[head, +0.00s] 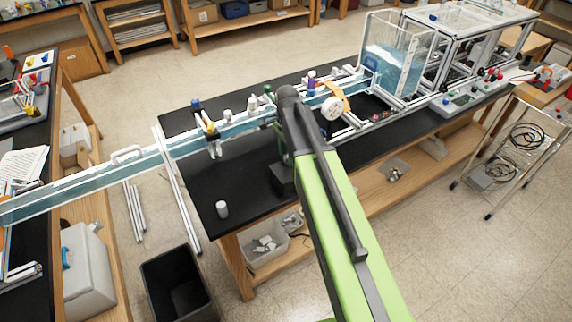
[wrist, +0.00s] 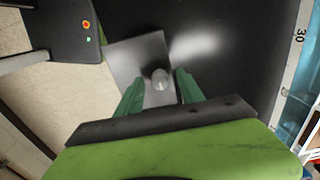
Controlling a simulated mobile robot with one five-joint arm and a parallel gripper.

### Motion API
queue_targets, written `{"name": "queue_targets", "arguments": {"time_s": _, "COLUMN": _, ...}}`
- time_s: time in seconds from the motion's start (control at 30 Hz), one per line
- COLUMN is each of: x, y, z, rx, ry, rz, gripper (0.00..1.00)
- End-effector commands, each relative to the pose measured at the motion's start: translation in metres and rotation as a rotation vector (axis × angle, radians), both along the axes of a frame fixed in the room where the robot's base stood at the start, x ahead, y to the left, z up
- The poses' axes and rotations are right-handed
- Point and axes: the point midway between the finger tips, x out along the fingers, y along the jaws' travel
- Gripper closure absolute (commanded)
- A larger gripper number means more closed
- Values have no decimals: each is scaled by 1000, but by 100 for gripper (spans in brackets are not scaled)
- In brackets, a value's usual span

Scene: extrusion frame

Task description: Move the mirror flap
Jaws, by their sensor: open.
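In the wrist view a square grey plate (wrist: 126,62), which looks like the mirror flap, lies at the upper middle against a black surface. A small round pale knob or post end (wrist: 160,79) shows at its lower right. My gripper (wrist: 159,84) is open, its two green fingers on either side of the knob with a visible gap; I cannot tell whether either touches it. In the head view my arm hides the flap and most of my gripper.
A dark unit with an orange-red button (wrist: 87,24) is close by at upper left. A clear water tank (head: 395,60) stands at the back right.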

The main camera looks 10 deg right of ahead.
Motion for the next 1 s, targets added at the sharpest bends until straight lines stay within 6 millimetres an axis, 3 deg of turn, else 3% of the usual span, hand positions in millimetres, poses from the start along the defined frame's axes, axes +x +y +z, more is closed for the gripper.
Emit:
{"name": "queue_targets", "arguments": {"time_s": 0.27, "x": 0, "y": 0, "z": -3, "rx": 0, "ry": 0, "rz": 1, "gripper": 55}}
{"name": "queue_targets", "arguments": {"time_s": 0.63, "x": 0, "y": 1, "z": -3, "rx": 0, "ry": 0, "rz": 1, "gripper": 100}}
{"name": "queue_targets", "arguments": {"time_s": 1.0, "x": 0, "y": 1, "z": -3, "rx": 0, "ry": 0, "rz": 2, "gripper": 100}}
